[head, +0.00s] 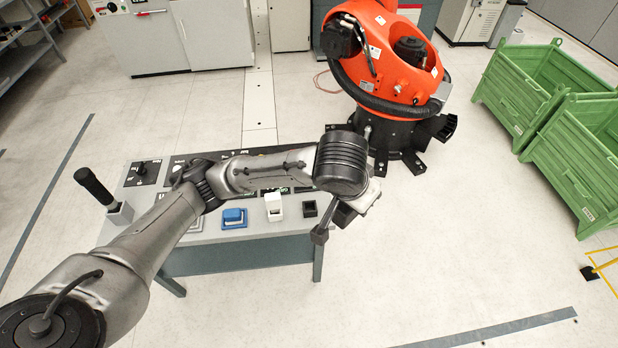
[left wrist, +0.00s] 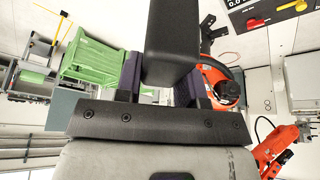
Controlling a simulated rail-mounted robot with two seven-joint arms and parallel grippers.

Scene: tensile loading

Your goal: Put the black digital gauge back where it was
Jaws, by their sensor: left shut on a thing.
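No display shows on the side facing the camera. In the head view, the held gauge (head: 320,236) shows as a small dark piece below the hand, partly hidden by it. My right gripper is not in view.
The grey table (head: 285,228) carries a black handle (head: 94,185) in a grey holder, a blue piece (head: 234,217), a white piece (head: 273,207) and a small black block (head: 309,208). An orange robot (head: 395,65) stands behind. Green crates (head: 575,150) stand right; floor between is clear.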

